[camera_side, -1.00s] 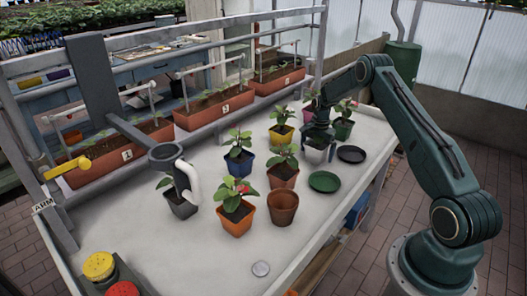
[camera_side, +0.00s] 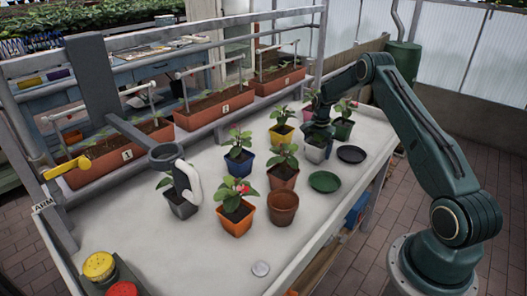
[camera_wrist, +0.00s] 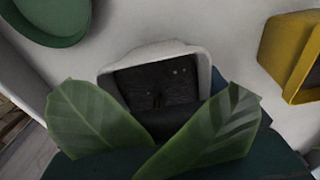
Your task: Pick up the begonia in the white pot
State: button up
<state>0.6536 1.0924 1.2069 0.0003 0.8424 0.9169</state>
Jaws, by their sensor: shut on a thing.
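The begonia's white pot (camera_side: 315,154) stands toward the far right of the bench in the side view, directly under my gripper (camera_side: 318,134). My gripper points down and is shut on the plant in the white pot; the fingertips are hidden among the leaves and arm. In the wrist view the white pot (camera_wrist: 190,52) shows its square rim and dark soil. Two large green leaves (camera_wrist: 92,118) cover the lower part of that view. I cannot tell whether the pot is touching the bench.
A black saucer (camera_side: 351,154) and a green saucer (camera_side: 324,182) lie to the right and front.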

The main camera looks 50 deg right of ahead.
aim_at(318, 145)
notch_tip(318, 145, up, 19)
jog(key=shift+r, duration=0.15)
dwell(0.5)
dwell(0.4)
